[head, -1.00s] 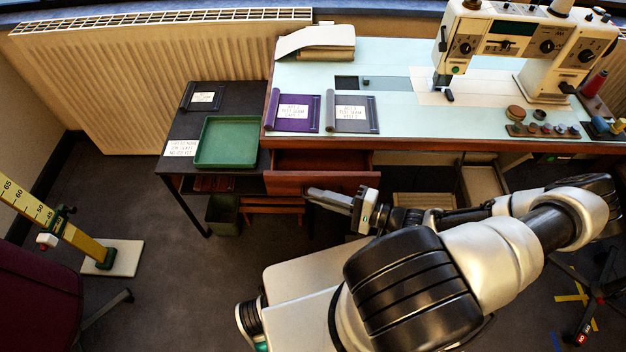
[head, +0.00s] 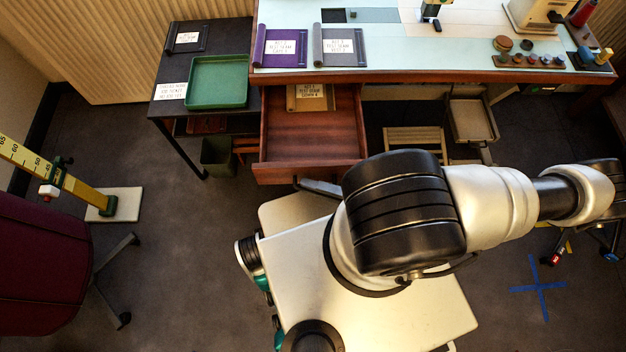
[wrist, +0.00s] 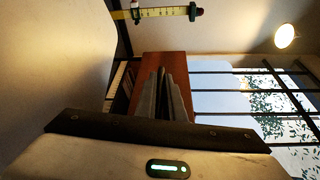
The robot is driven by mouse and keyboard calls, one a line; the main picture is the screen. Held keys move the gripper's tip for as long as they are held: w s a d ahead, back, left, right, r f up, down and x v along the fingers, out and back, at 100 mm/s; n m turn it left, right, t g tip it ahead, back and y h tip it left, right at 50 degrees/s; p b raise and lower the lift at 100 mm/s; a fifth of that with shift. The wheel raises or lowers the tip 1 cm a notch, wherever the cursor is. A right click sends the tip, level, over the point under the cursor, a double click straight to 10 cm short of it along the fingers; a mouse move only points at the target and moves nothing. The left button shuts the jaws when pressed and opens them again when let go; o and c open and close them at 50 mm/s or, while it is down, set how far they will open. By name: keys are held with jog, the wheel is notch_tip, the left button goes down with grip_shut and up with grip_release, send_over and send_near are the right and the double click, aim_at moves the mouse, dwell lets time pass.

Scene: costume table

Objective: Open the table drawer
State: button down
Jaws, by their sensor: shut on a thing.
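The wooden table drawer (head: 310,148) stands pulled well out from under the table (head: 440,75) in the head view. Its inside shows, with a labelled card packet (head: 311,97) at the back. My gripper (head: 302,183) is at the drawer's lower front edge, mostly hidden by my arm. In the wrist view my gripper's fingers (wrist: 163,75) are close together against the reddish-brown drawer front (wrist: 180,62), shut on the drawer at its front. The handle itself is hidden from both views.
A dark side table with a green tray (head: 217,83) stands to the left. A measuring post (head: 85,185) and a maroon chair (head: 45,270) are at the far left. Floor is clear between chair and drawer.

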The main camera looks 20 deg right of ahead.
jog(key=c, duration=1.9)
grip_release()
jog(key=shift+o, duration=0.2)
jog(key=v, duration=1.7)
jog(key=shift+d, duration=0.25)
jog(key=shift+s+d, duration=0.1)
jog(key=shift+s, duration=0.1)
